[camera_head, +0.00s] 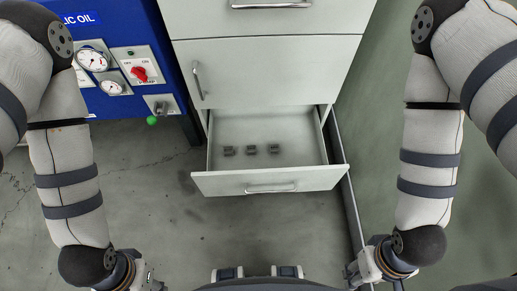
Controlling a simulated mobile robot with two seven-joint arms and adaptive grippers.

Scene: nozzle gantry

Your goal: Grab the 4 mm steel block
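Three small dark grey metal blocks lie in a row inside the open bottom drawer (265,128): a left block (228,151), a middle block (251,149) and a right block (274,148). Any size marks are too small to read, so I cannot tell which is the 4 mm one. My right gripper (362,274) is at the bottom edge, right of and nearer than the drawer. My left gripper (150,284) is at the bottom edge, left of the drawer and mostly cut off. Both are well apart from the blocks. Their fingers do not show clearly.
The drawer belongs to a light grey cabinet (270,68) with closed fronts above. Its front handle (270,188) faces me. A blue machine (105,25) with gauges and a red switch (139,73) stands to the left. The concrete floor (250,230) before the drawer is clear.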

